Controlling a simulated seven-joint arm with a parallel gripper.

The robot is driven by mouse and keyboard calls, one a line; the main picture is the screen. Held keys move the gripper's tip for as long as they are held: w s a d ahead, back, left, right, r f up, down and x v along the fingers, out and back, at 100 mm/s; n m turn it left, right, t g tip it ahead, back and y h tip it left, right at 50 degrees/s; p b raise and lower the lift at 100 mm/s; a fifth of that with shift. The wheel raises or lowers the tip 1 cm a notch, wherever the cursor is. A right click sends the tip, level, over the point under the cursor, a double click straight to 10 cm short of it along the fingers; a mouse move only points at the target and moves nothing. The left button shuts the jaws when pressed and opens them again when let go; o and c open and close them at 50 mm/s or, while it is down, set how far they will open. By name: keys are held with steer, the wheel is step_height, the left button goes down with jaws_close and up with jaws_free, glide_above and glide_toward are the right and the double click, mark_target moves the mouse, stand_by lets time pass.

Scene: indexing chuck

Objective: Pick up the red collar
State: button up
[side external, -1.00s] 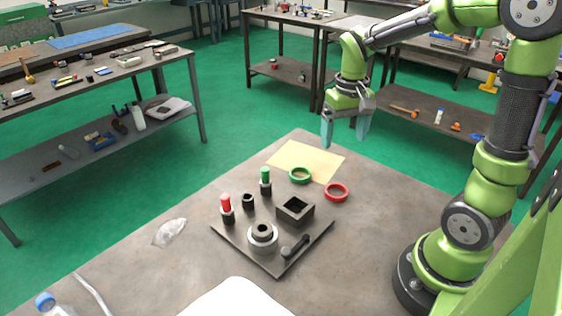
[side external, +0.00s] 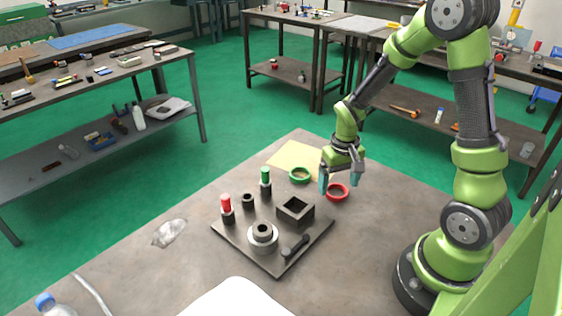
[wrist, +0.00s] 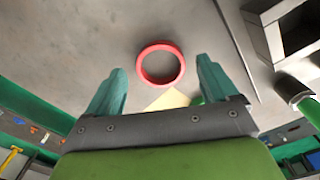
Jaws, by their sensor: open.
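The red collar (side external: 337,193) is a ring lying flat on the table, right of the green collar (side external: 300,175). In the wrist view the red collar (wrist: 160,63) sits ahead of and between the fingertips, with bare table around it. My gripper (side external: 338,188) is open and empty, close above the red collar with its fingers pointing down. In the wrist view its two teal fingers (wrist: 160,80) are spread wider than the collar. Part of the collar's left rim is near or behind the fingers in the side view; no contact can be made out.
A dark plate (side external: 268,262) left of the collar carries a square socket block (side external: 295,210), a round chuck (side external: 263,236), a black handle (side external: 295,247), and red (side external: 226,204) and green (side external: 265,177) pegs in holders. A yellow sheet (side external: 290,157) lies behind.

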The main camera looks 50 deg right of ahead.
step_height(320, 180, down, 2)
steer(key=shift+f, duration=0.1)
steer(key=c, duration=1.1)
step_height(320, 180, up, 10)
steer(key=a, duration=0.1)
steer(key=w+a+n, duration=0.1)
steer(key=a+n, duration=0.2)
steer(key=a, duration=0.5)
steer(key=w+a+r+n, duration=0.1)
steer(key=a+n, duration=0.2)
steer(key=a, duration=0.4)
steer(key=w+a+r+n, duration=0.1)
steer(key=a+n, duration=0.1)
steer(key=a, duration=0.6)
steer(key=shift+a+r+n, duration=0.2)
steer(key=shift+a+n, duration=0.1)
steer(key=shift+n, duration=0.1)
